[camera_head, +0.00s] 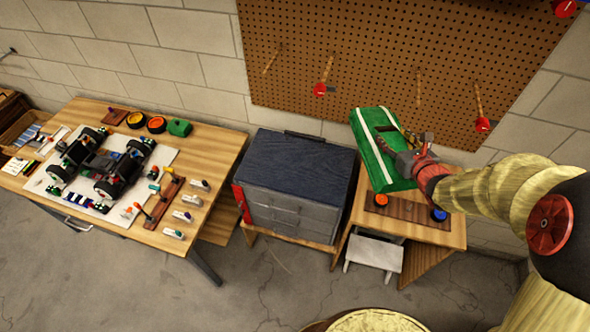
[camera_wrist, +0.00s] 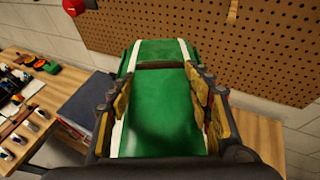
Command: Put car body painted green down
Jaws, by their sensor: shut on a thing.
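The green car body (camera_head: 374,148) with white stripes shows above the small wooden table (camera_head: 438,228) at the right. It also fills the middle of the wrist view (camera_wrist: 160,105), between the two fingers. My gripper (camera_head: 404,155) is shut on the car body from its right side in the head view. In the wrist view the fingers of my gripper (camera_wrist: 163,100) lie along both sides of the body. Whether the body touches the table cannot be told.
A brown rack with an orange (camera_head: 381,199) and a blue round piece (camera_head: 438,214) is at the small table's front. A dark tool chest (camera_head: 298,180) stands to the left. The workbench (camera_head: 215,155) farther left holds a car chassis (camera_head: 103,165) and several tools. A pegboard (camera_head: 400,60) is behind.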

